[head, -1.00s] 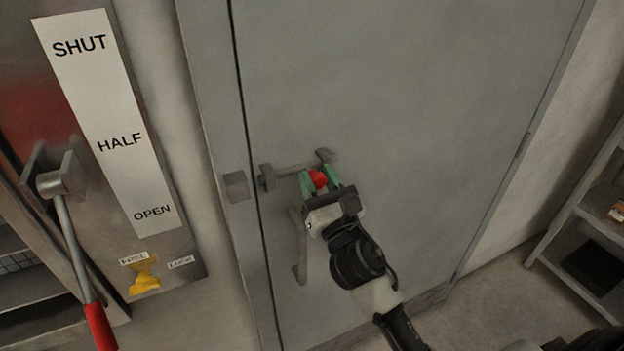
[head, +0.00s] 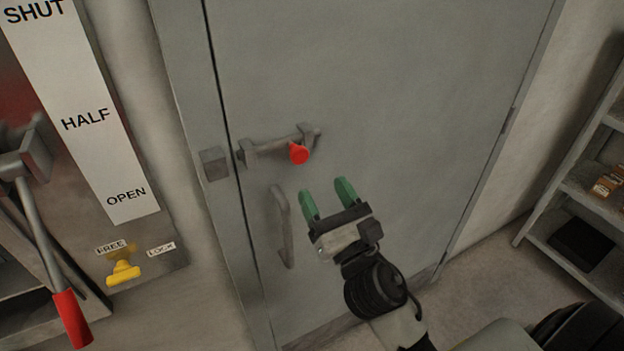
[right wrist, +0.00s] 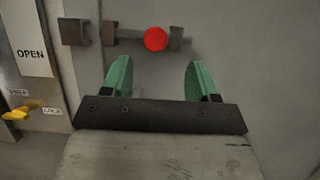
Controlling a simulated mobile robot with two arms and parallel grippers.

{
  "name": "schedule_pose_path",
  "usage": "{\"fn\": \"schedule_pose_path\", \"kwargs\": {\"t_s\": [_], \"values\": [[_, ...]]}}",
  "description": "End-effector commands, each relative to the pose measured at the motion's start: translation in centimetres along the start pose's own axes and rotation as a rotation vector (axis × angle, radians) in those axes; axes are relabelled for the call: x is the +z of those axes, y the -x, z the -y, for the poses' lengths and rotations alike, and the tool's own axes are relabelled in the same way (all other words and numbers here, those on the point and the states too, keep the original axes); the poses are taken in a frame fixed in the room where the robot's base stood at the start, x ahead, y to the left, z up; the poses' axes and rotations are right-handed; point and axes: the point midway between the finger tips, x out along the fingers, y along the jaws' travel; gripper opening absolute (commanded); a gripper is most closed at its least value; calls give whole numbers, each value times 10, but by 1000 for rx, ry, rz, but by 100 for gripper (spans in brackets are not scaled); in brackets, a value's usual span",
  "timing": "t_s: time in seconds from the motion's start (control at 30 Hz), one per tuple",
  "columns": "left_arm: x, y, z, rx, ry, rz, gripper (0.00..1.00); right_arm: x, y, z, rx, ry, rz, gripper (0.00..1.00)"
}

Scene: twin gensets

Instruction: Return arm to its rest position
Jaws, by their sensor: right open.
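My right gripper (head: 328,198) is open and empty, its two green fingers spread apart in front of the grey door (head: 380,80). A door bolt (head: 270,147) with a red knob (head: 299,153) sits just above and left of the fingertips, with a gap between. In the right wrist view the red knob (right wrist: 155,39) shows beyond and between the open fingers (right wrist: 160,75), and the bolt bar (right wrist: 128,34) lies across the door's edge side. My left gripper is not in view.
A door handle (head: 284,225) hangs below the bolt, left of my gripper. At left are a lever with a red grip (head: 72,318), a SHUT/HALF/OPEN plate (head: 88,120) and a yellow knob (head: 123,272). A shelf rack (head: 570,200) stands at right.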

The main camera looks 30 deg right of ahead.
Motion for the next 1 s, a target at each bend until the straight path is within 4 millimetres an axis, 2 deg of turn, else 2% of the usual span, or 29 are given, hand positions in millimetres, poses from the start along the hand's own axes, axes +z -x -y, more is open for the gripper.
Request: {"fn": "schedule_pose_path", "kwargs": {"t_s": [0.03,0.2,0.77,0.87,0.97,1.0], "values": [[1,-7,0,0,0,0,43,-4,9,0,-1,0,-2,60],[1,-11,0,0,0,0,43,-1,20,1,-1,1,0,60],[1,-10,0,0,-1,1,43,-2,20,1,-1,-7,-6,60],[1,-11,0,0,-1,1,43,-25,20,1,-5,-72,-54,60],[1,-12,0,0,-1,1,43,-76,25,2,-25,-234,-165,60],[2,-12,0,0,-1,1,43,-103,29,2,-44,-322,-224,60]]}}
